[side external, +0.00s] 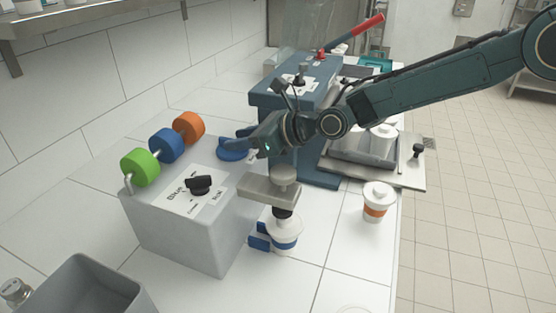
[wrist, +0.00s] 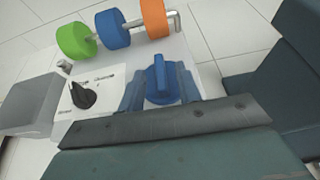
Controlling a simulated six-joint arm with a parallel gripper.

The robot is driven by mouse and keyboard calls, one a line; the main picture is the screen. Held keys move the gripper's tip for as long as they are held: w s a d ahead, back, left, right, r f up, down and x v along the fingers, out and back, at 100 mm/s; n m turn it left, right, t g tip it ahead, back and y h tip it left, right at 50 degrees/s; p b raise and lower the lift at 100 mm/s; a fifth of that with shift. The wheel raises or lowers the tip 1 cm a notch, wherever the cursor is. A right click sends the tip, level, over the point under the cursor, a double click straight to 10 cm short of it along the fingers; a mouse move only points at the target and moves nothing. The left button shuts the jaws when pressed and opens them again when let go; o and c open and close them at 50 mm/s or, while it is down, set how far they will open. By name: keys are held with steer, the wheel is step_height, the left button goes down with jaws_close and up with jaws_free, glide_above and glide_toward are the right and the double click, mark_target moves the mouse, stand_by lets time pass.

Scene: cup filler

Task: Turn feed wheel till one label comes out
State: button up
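The feed wheel (wrist: 162,84), a blue disc with a raised grip bar, sits by the grey label box (side external: 190,225). In the side view the wheel (side external: 232,153) is partly hidden by my gripper (side external: 243,138). In the wrist view my gripper (wrist: 160,88) has one finger on each side of the wheel. The fingers stand apart, with the grip bar between them and space beside the bar, so it looks open; touch with the disc's edge is unclear. Green (side external: 140,166), blue (side external: 167,145) and orange (side external: 188,127) rolls hang on a rod above the box. No loose label is clearly visible.
A black selector knob (side external: 199,184) is on the box top. A white cup with a blue band (side external: 285,236) stands under a grey nozzle arm beside blue pads (side external: 258,243). An orange-banded cup (side external: 377,203) stands right. A grey bin (side external: 85,290) is front left.

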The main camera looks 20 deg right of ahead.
steer(key=shift+w+a+f, duration=0.3)
steer(key=shift+w+a, duration=0.1)
steer(key=shift+a, duration=0.05)
jaws_close()
steer(key=shift+m+t+h, duration=0.6)
steer(key=shift+m+h, duration=0.1)
jaws_free()
steer(key=shift+s+r, duration=0.1)
steer(key=shift+s, duration=0.05)
